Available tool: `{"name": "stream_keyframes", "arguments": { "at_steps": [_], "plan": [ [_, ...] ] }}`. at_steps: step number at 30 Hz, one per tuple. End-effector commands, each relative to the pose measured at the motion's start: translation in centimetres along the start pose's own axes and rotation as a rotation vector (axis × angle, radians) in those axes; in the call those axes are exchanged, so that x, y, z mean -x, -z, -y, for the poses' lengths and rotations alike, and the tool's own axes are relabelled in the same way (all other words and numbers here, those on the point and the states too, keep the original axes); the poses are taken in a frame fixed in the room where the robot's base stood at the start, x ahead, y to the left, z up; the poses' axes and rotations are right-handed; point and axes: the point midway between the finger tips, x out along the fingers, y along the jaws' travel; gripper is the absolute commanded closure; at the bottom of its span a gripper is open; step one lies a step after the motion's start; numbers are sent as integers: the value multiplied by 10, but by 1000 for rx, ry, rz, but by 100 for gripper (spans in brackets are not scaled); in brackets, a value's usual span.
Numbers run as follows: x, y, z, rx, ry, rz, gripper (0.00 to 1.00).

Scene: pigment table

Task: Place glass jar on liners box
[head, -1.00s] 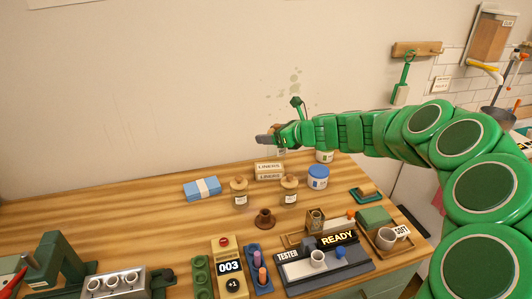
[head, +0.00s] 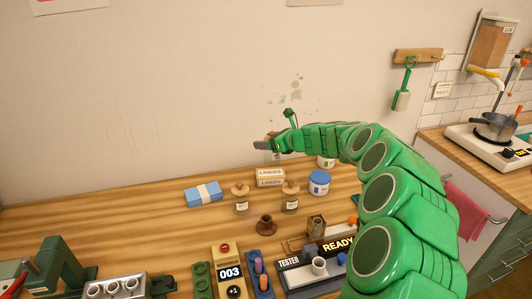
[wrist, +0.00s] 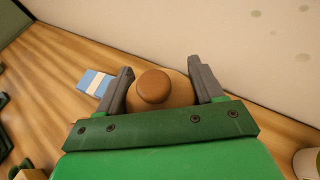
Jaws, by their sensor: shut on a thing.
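My gripper (head: 268,145) is in front of the wall, above the liners box (head: 270,177), a small pale carton with printed sides at the back of the table. In the wrist view, its grey fingers stand on either side of a round brown stopper (wrist: 153,86) with a wider brown top under it. This is the glass jar, shut between the fingers and seen from above; its body is mostly hidden. In the head view the held jar is largely hidden behind the gripper. Two similar stoppered jars (head: 241,199) (head: 290,197) stand in front of the box.
A blue-lidded tub (head: 319,183) stands right of the box, with a white tub (head: 326,162) behind it. A blue packet (head: 203,194) lies to the left. A brown pot (head: 266,225) stands in front. The left back of the table is clear.

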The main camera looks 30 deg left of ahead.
Motion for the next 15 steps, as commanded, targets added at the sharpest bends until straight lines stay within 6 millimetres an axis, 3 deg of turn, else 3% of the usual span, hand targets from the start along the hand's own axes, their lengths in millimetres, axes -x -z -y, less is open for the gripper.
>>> {"name": "stream_keyframes", "arguments": {
  "at_steps": [6, 15],
  "plan": [
    [-16, 13, 9, 0, 2, -2, 72],
    [-26, 20, 16, -2, 2, -1, 72]
  ]
}}
